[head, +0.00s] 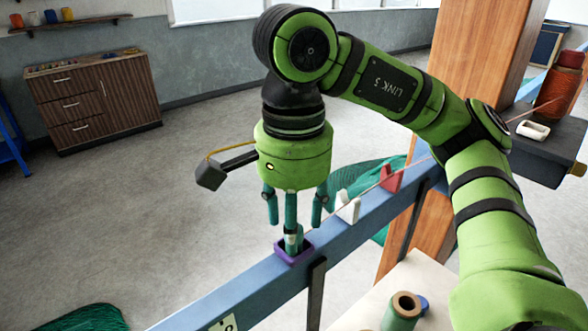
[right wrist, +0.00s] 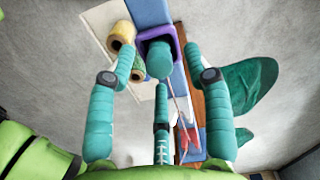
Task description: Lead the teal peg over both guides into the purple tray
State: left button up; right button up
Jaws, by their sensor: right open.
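The purple tray (head: 292,259) sits on the blue beam (head: 235,295). The teal peg (right wrist: 159,60) is at the tray in the right wrist view, with a thin line running from it towards the guides. My right gripper (head: 293,222) points down above the tray. Its three teal fingers are open and spread around the peg, which the fingers largely hide in the head view. The white guide (head: 348,208) and the red guide (head: 390,178) stand farther along the beam; the line passes by them. I cannot tell how deep the peg sits. My left gripper is out of view.
A copper-coloured spool (head: 560,88) stands on a dark shelf at right. A pale table (head: 365,315) in front holds a green spool (head: 401,312). Green netting (head: 375,180) hangs behind the beam. A wooden post (head: 480,60) rises behind my arm. The floor at left is mostly clear.

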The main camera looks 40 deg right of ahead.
notch_tip(320, 180, up, 10)
dwell(0.5)
jog(key=shift+s, duration=0.1)
dwell(0.4)
